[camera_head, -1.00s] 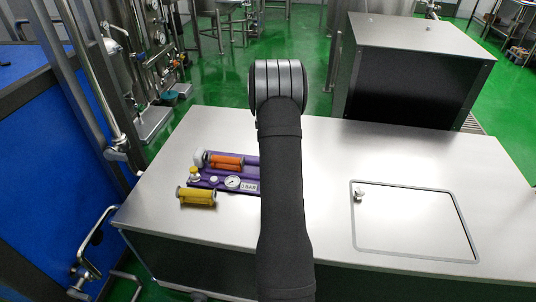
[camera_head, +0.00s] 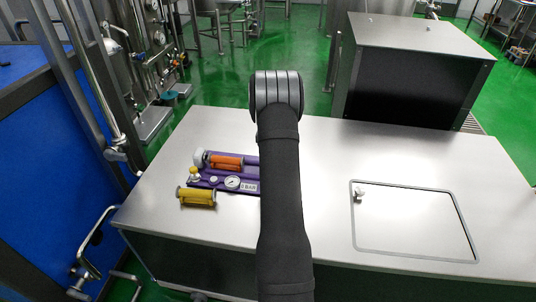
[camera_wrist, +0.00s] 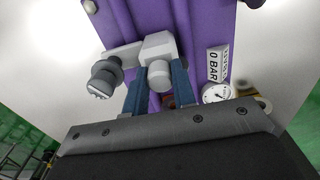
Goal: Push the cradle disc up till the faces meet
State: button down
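A purple rig (camera_head: 208,183) lies on the steel bench left of my arm; its right end is hidden behind my arm. In the wrist view the purple rig (camera_wrist: 215,22) fills the upper middle. A light grey block with a short round end (camera_wrist: 160,78) stands out from it, joined to a grey bar with a dark ribbed knob (camera_wrist: 104,80). My gripper (camera_wrist: 158,80) has its two blue fingers apart, one on each side of the round end; contact is unclear. My gripper is hidden in the head view. I cannot tell which part is the cradle disc.
The rig carries an orange roller (camera_head: 226,162), a white knob (camera_head: 199,158) and a gauge (camera_head: 232,182), with a 0 BAR label (camera_wrist: 214,65) beside it in the wrist view. A yellow roller (camera_head: 196,196) lies in front. The bench right of my arm is clear around a hatch (camera_head: 415,220).

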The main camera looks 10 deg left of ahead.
jog(key=a, duration=0.9)
jog(key=c, duration=1.2)
grip_release()
notch_tip(320, 180, up, 17)
jog(key=shift+r, duration=0.2)
notch_tip(320, 180, down, 17)
jog(key=shift+d+f, duration=0.1)
jog(key=shift+f, duration=0.1)
